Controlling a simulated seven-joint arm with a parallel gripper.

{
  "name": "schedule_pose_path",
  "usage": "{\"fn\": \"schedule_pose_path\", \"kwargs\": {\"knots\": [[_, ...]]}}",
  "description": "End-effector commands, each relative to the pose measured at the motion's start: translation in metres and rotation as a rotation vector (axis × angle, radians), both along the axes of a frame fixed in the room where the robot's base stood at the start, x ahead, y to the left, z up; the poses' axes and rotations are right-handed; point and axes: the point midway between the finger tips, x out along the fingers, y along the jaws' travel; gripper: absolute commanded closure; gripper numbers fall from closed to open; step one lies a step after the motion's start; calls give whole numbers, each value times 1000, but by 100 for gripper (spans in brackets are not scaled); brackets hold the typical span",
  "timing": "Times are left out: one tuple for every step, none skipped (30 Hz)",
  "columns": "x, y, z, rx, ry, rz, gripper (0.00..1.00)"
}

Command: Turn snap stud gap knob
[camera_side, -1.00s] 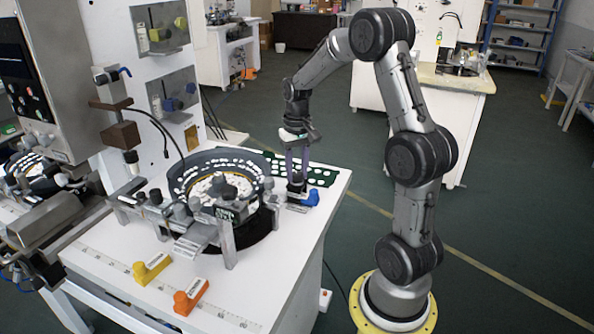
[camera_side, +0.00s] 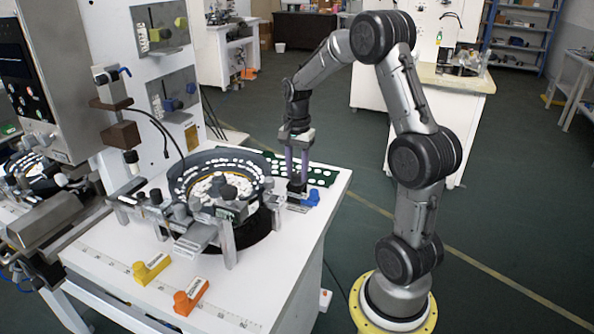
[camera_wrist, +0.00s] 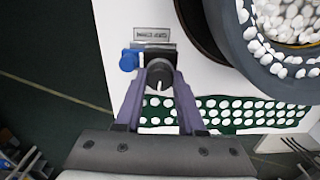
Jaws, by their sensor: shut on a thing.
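The knob is a round black knob (camera_wrist: 159,77) with a white pointer line, on a small mount at the table's right edge. In the wrist view the white line points down toward my gripper's palm. My gripper (camera_wrist: 160,92) has its two purple fingers on either side of the knob, shut on it. In the side view my gripper (camera_side: 297,176) reaches down onto the knob from above, and its fingers partly hide it. A blue part (camera_wrist: 129,60) sits just left of the knob, and a label plate (camera_wrist: 151,35) with unreadable text lies beyond it.
A bowl feeder (camera_side: 172,183) full of white pieces stands left of the knob. A green board (camera_side: 322,175) with white dots lies behind the knob. A yellow block (camera_side: 152,268) and an orange block (camera_side: 190,296) sit at the table's front. Open floor lies right of the table.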

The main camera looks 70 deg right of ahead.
Motion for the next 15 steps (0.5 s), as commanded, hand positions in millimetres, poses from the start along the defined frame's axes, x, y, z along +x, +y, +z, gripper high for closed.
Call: {"fn": "schedule_pose_path", "kwargs": {"knots": [[1,-1,3,-5,-6,-23,100],[1,-1,3,-5,-6,-39,100],[1,-1,3,-5,-6,-55,100],[1,-1,3,-5,-6,-68,100],[1,-1,3,-5,-6,-78,100],[1,-1,3,-5,-6,-91,100],[1,-1,3,-5,-6,-100,100],[1,-1,3,-5,-6,-106,100],[1,-1,3,-5,-6,-115,100],[1,-1,3,-5,-6,-120,100],[1,-1,3,-5,-6,-125,100],[1,-1,3,-5,-6,-129,100],[1,-1,3,-5,-6,-132,100],[1,-1,3,-6,-5,-134,100],[1,-1,3,-6,-5,-135,100]]}}
